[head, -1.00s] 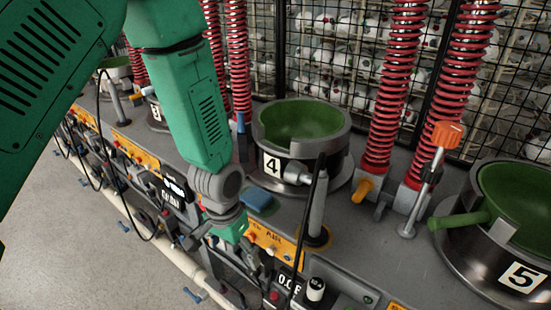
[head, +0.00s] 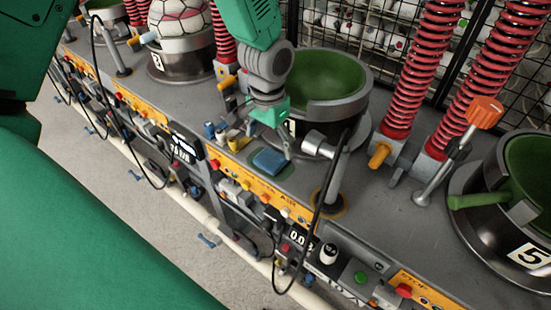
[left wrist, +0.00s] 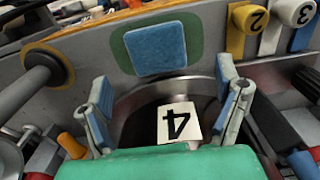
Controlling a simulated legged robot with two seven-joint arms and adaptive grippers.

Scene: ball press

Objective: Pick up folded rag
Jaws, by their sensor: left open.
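The folded rag (head: 270,161) is a small blue square lying flat on the grey bench top, in front of the press bowl marked 4. In the left wrist view the rag (left wrist: 155,50) lies on a dark green patch, near the top of the picture. My left gripper (head: 271,122) is in the head view just behind and above the rag, beside bowl 4. In the left wrist view its two fingers (left wrist: 165,104) are spread with nothing between them, and the rag is beyond their tips. My right gripper is not in view.
Press bowl 4 (head: 322,82) stands close to the gripper, with a grey cylinder post (head: 329,190) right of the rag. Yellow and blue numbered handles (left wrist: 270,25) stand near the rag. A black cable (head: 312,215) hangs in front. Bowl 5 (head: 520,225) is at right.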

